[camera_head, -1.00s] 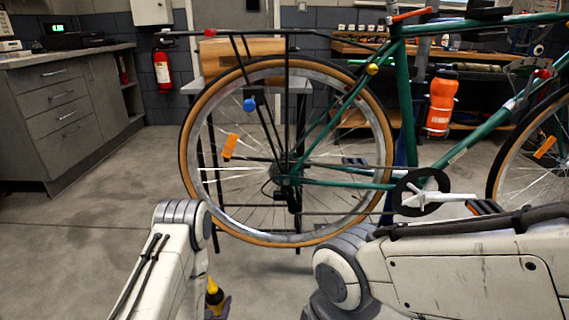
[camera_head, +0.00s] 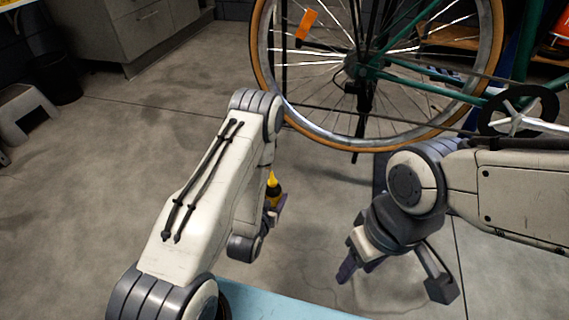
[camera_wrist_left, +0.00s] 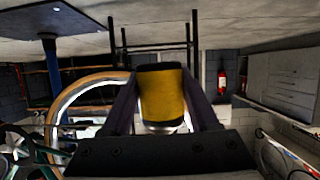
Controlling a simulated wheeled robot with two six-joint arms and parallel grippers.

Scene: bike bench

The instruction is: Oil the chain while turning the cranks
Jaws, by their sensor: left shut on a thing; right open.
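My left gripper (camera_head: 276,206) is shut on a yellow and black oil bottle (camera_head: 272,188), partly hidden behind my left forearm. The bottle also shows between the left fingers in the left wrist view (camera_wrist_left: 161,92). My right gripper (camera_head: 393,281) is open and empty over the floor, below the bicycle. The green bicycle's rear wheel (camera_head: 262,75) stands beyond both grippers. The dark chainring (camera_head: 490,118) and silver crank (camera_head: 552,127) are at the right edge, above my right arm. The chain is thin and dark, hard to make out. Both grippers are apart from the bicycle.
A light blue surface (camera_head: 290,308) lies at the bottom edge. A grey step stool (camera_head: 25,105) and a dark bin (camera_head: 57,75) stand at the far left near grey cabinets (camera_head: 145,25). The floor between them and the bicycle is clear.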

